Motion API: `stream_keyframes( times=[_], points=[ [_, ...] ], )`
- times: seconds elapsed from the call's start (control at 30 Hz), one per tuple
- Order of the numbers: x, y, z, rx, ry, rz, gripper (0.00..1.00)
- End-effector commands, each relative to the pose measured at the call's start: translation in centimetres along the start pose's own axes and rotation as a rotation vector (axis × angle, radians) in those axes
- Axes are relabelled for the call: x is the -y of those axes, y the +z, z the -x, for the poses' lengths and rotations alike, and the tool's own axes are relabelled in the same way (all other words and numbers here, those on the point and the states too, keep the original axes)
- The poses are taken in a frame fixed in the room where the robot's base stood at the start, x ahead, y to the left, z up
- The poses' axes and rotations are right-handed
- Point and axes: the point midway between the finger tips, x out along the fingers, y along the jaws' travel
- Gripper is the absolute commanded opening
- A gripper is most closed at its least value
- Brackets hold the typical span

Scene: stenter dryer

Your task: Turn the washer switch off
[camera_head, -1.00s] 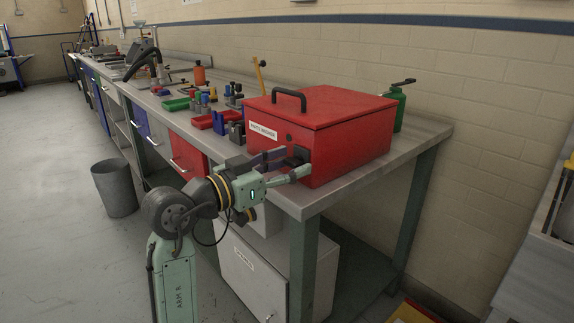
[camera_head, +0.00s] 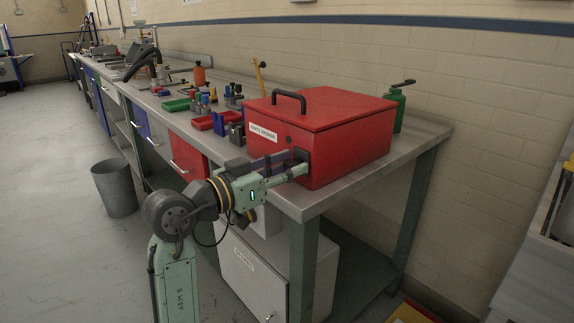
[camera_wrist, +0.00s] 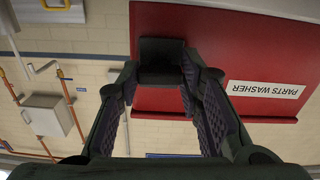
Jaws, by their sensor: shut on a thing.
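The parts washer (camera_head: 345,150) is a red lidded box with a black handle and a white label on its front. It sits at the near end of the bench. A dark switch (camera_head: 301,154) sticks out from the front near its right corner. My gripper (camera_head: 289,165) reaches it from the left front and is shut on it, with the fingers partly hiding it. In the wrist view, which is upside down, the black switch (camera_wrist: 161,60) lies between the fingertips of my gripper (camera_wrist: 160,76). I cannot tell the switch's setting.
The grey bench (camera_head: 330,200) runs far back along the wall. A green oil can (camera_head: 397,108) stands behind the washer. Red and green trays with small parts lie left of it. A grey bin (camera_head: 115,188) stands on the floor, with open floor to its left.

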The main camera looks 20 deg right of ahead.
Motion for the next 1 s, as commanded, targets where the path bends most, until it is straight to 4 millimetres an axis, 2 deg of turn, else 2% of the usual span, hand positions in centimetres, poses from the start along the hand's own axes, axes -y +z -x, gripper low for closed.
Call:
stream_keyframes(
  times=[0.27,1.0],
  points=[
    [-0.06,-0.36,-0.02,0.001,0.001,0.198,0.05],
    [-0.09,-0.56,-0.02,0.002,0.001,0.904,0.05]
  ],
)
